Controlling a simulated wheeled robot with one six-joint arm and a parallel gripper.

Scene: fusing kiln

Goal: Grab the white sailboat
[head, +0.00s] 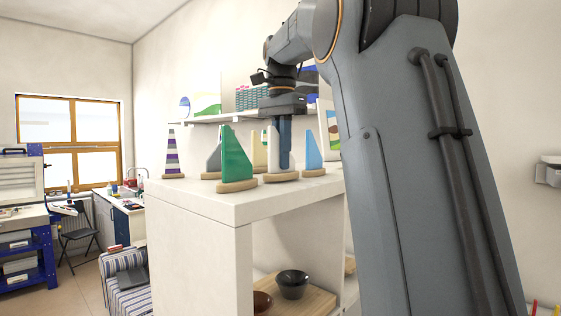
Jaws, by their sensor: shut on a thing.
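The white sailboat (272,151) stands upright on its tan wooden base on top of the white shelf unit (205,207). My gripper (285,160) points straight down from above, its blue fingers shut on the sailboat's sail. The fingers and the neighbouring green sailboat are close around it, so part of the sail is hidden. The base appears to rest on the shelf top.
A green sailboat (236,161) stands just left and nearer. A purple-striped sailboat (172,153) stands farther left, and a blue-and-white one (312,151) at the right. Other sailboats stand behind. Dark bowls (292,285) sit on the lower shelf.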

